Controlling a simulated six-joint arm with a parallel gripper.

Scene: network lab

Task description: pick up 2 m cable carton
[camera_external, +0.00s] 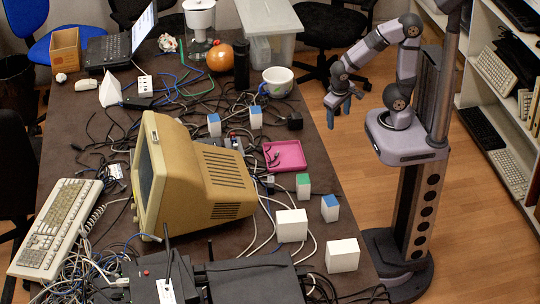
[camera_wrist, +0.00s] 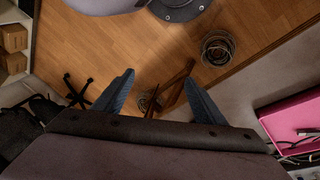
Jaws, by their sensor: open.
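Several small cartons stand on the table in the external view. Two have blue tops at the middle, a left one (camera_external: 214,125) and a right one (camera_external: 256,118). A green-topped carton (camera_external: 303,186) and another blue-topped carton (camera_external: 330,208) stand near the right edge. Two plain white cartons, one (camera_external: 292,225) and another (camera_external: 342,255), stand nearer the front. No label is readable, so I cannot tell which is the 2 m one. My gripper (camera_external: 339,110) is open and empty, past the table's right edge. The wrist view shows its blue fingers (camera_wrist: 158,85) apart above the floor.
A pink tray (camera_external: 284,155) lies near the right edge; it also shows in the wrist view (camera_wrist: 295,122). A beige monitor (camera_external: 190,170), loose cables, a black adapter (camera_external: 295,121) and a white pot (camera_external: 278,81) crowd the table.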

